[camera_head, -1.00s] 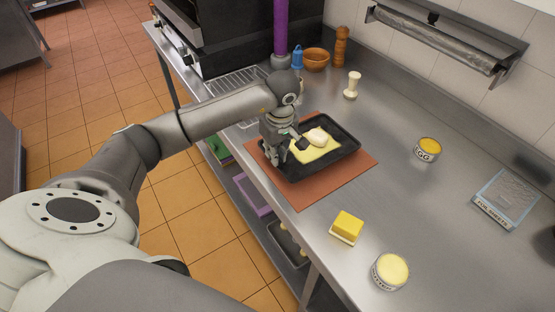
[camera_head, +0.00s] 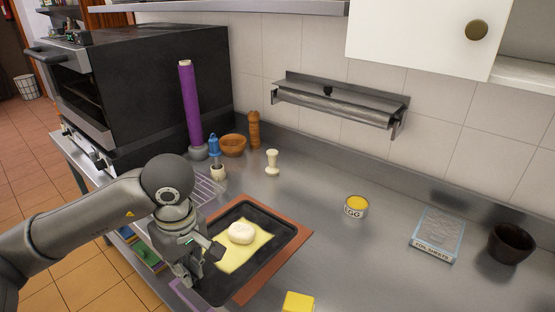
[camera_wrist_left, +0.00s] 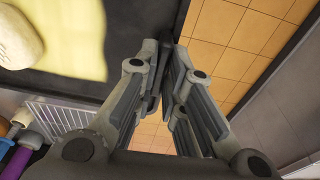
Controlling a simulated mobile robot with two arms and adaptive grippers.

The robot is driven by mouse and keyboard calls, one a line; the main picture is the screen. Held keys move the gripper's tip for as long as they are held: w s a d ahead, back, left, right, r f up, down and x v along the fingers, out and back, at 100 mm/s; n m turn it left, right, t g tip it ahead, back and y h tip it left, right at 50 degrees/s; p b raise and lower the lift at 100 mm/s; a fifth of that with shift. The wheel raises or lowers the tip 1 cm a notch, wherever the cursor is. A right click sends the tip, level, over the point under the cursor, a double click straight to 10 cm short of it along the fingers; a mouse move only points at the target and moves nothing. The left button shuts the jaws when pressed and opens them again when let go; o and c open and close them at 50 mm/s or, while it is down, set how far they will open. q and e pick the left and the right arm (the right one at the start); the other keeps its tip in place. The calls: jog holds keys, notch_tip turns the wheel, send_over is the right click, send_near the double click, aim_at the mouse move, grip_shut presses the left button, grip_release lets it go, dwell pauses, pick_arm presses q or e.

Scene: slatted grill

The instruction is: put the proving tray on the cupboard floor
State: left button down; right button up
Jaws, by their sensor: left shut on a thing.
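The proving tray (camera_head: 282,243) is a dark, shallow rectangular tray over the orange-brown mat (camera_head: 305,233). A yellow sheet (camera_head: 262,238) with a pale dough ball (camera_head: 241,232) lies in it. My left gripper (camera_head: 198,268) is shut on the tray's near-left rim; the wrist view shows its fingers (camera_wrist_left: 168,52) together at the dark edge. I cannot tell whether the tray is clear of the mat. The wall cupboard's white floor (camera_head: 528,76) shows at upper right, beside a white door (camera_head: 420,35) with a round knob. Most of its inside is out of frame. My right gripper is not in view.
On the counter (camera_head: 340,260) stand an egg tin (camera_head: 355,207), a foil-sheets box (camera_head: 437,235), a dark bowl (camera_head: 510,244) and a yellow block (camera_head: 298,302). A foil rack (camera_head: 340,104) sticks out from the wall below the cupboard. A black oven (camera_head: 150,85) stands at left.

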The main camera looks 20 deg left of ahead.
aim_at(229, 300)
pick_arm(q)
jog(key=d+f+m, duration=0.1)
jog(key=d+m, duration=0.1)
jog(key=m, duration=0.2)
jog(key=s+d+f+m, duration=0.1)
jog(key=d+m, duration=0.2)
jog(key=m, duration=0.1)
jog(key=d+f+m+h, duration=0.1)
jog(key=d+m, duration=0.2)
jog(key=shift+s+d+f+m+t, duration=0.1)
jog(key=shift+s+f+m+t, duration=0.05)
jog(key=shift+f+m+t, duration=0.25)
jog(key=shift+s+d+f+m, duration=0.15)
jog(key=shift+d+m, duration=0.35)
jog(key=shift+m, duration=0.3)
